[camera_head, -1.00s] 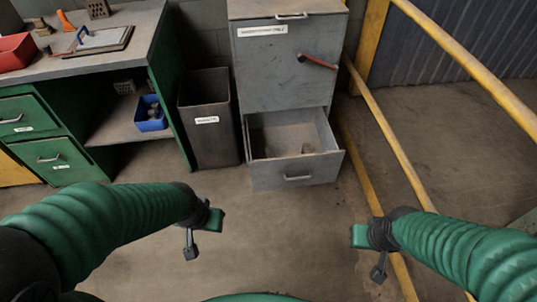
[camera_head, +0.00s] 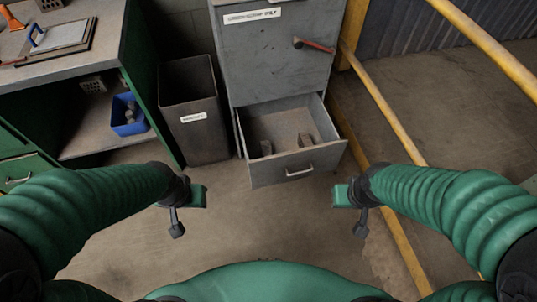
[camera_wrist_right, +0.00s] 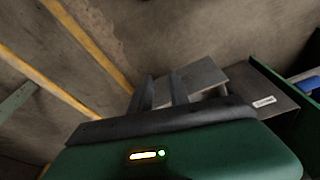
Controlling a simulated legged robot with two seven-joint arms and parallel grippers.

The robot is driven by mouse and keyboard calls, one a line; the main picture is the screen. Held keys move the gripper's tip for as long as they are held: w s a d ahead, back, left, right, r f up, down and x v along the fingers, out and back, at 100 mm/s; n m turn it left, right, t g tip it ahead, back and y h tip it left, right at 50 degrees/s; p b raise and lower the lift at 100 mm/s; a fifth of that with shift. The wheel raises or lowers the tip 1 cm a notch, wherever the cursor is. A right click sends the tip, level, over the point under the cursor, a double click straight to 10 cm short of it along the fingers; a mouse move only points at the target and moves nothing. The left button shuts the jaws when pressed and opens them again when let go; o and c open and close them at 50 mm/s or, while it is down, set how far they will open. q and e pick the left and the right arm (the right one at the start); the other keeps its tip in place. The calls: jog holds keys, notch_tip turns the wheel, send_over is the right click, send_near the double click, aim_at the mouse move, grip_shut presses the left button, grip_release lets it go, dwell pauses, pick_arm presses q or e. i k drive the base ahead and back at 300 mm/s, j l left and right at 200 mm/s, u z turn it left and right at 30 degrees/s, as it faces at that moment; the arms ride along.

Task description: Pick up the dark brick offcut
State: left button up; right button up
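A grey waste bin (camera_head: 196,140) stands left of the cabinet (camera_head: 272,60). The green workbench (camera_head: 95,50) has a blue bin (camera_head: 129,121) and a holed brick (camera_head: 93,84) on its lower shelf. Yellow rails (camera_head: 385,110) run along the right. Floor before the drawer is clear.

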aim_at(266, 150)
jog(key=i+j, duration=0.25)
jog(key=i, duration=0.2)
jog(key=i+j+z, duration=0.1)
jog(key=i+j, duration=0.15)
jog(key=i, duration=0.25)
jog(key=i+j, duration=0.3)
jog(key=i, duration=0.15)
jog(key=z, duration=0.05)
